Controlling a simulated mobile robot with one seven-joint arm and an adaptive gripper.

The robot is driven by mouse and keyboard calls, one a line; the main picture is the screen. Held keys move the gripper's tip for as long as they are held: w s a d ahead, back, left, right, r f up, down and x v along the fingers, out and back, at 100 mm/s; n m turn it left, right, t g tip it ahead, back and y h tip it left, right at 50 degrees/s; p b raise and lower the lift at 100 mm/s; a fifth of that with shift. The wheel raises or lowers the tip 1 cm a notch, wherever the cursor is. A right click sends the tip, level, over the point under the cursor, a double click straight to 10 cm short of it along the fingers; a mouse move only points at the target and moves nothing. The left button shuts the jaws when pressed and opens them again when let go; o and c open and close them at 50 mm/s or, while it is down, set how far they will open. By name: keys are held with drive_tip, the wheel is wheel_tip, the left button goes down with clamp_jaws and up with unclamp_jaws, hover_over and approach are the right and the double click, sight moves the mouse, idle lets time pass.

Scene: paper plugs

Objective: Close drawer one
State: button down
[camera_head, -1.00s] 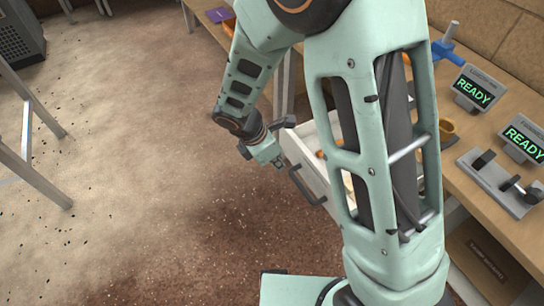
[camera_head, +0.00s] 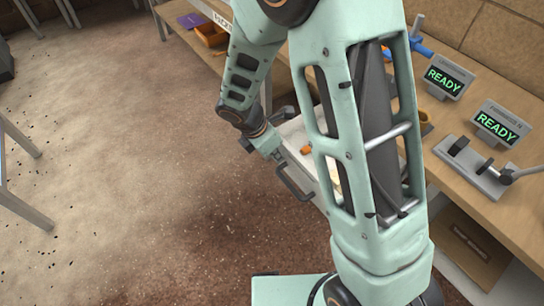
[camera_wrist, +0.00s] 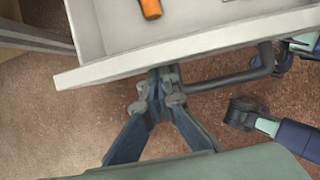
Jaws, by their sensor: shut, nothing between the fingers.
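A white drawer (camera_head: 296,133) stands open from the bench, partly hidden behind my arm in the head view. Its front panel (camera_wrist: 200,45) crosses the top of the wrist view, with a dark bar handle (camera_wrist: 222,83) on its outer face; the handle (camera_head: 293,182) also shows in the head view. My gripper (camera_wrist: 168,80) is shut and empty. Its fingertips are at the outer face of the front panel, left of the handle's bar in the wrist view; I cannot tell whether they touch. The gripper (camera_head: 277,156) is small in the head view. No drawer number is readable.
An orange-handled tool (camera_wrist: 150,8) lies in the drawer. The wooden bench (camera_head: 458,110) runs along the right and holds two READY displays (camera_head: 445,80) (camera_head: 498,126) and a clamp fixture (camera_head: 475,165). The floor (camera_head: 130,170) to the left is clear.

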drive_tip(key=w+d+p, duration=0.2)
drive_tip(key=w+d, duration=0.2)
drive_tip(key=d, duration=0.2)
drive_tip(key=w+d+p, duration=0.3)
drive_tip(key=w+d, duration=0.2)
drive_tip(key=d, duration=0.2)
drive_tip(key=w+d+p, duration=0.2)
drive_tip(key=w+d, duration=0.2)
drive_tip(key=d, duration=0.3)
drive_tip(key=shift+w+p, duration=0.25)
drive_tip(key=shift+p, duration=0.1)
drive_tip(key=shift+w+d, duration=0.1)
drive_tip(key=shift+d, duration=0.1)
drive_tip(key=shift+w+d+r, duration=0.1)
drive_tip(key=shift+d+r, duration=0.05)
